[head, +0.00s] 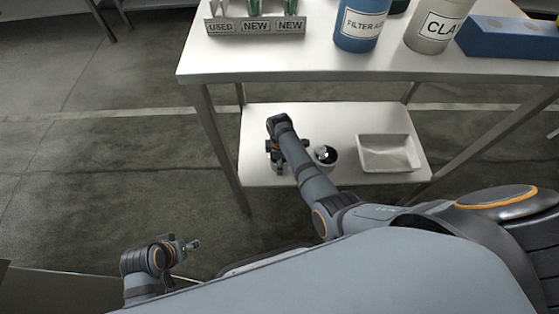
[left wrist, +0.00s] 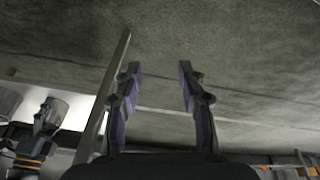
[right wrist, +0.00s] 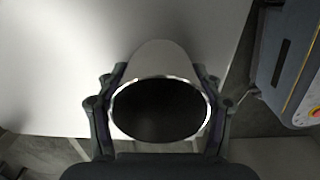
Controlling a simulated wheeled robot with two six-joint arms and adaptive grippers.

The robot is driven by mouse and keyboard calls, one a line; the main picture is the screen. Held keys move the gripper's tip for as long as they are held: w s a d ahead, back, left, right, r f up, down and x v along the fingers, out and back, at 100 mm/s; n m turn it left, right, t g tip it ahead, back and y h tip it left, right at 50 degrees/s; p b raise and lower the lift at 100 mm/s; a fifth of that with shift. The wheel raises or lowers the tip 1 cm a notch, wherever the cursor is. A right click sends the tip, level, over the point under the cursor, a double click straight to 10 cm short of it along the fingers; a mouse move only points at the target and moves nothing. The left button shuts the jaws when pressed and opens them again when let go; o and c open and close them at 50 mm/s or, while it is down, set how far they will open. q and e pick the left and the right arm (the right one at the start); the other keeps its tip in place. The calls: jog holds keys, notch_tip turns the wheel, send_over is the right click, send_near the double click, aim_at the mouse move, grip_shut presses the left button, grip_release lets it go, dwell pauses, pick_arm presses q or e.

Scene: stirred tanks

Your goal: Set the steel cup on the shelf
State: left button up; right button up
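The steel cup (head: 326,156) is low over the white lower shelf (head: 350,117), left of the white tray. Whether its base touches the shelf I cannot tell. In the right wrist view the cup (right wrist: 165,58) shows its bright rim and dark inside, mouth towards the camera. My right gripper (right wrist: 160,85) has a finger close against each side of the cup and appears shut on it. In the head view my forearm hides part of that gripper. My left gripper (head: 193,244) is at the lower left, away from the shelf. In the left wrist view its fingers (left wrist: 160,72) are apart and empty.
A white tray (head: 388,168) sits on the shelf's right half. The table top (head: 290,62) above carries a tube rack (head: 256,27), a blue jar (head: 358,28), a pale jar (head: 432,30) and a blue block (head: 510,42). A table leg (head: 216,145) stands left of the shelf.

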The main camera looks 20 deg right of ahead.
jog(key=shift+o, duration=0.7)
jog(key=shift+r, duration=0.25)
pick_arm(q)
notch_tip(320, 180, up, 4)
jog(key=a+g+p, duration=0.1)
jog(key=p, duration=0.2)
pick_arm(e)
notch_tip(320, 180, up, 6)
jog(key=shift+r, duration=0.1)
pick_arm(q)
notch_tip(320, 180, down, 7)
jog(key=a+y+p, duration=0.1)
jog(key=a+p, duration=0.1)
jog(key=shift+s+f+g, duration=0.2)
jog(key=shift+g, duration=0.2)
pick_arm(e)
notch_tip(320, 180, up, 6)
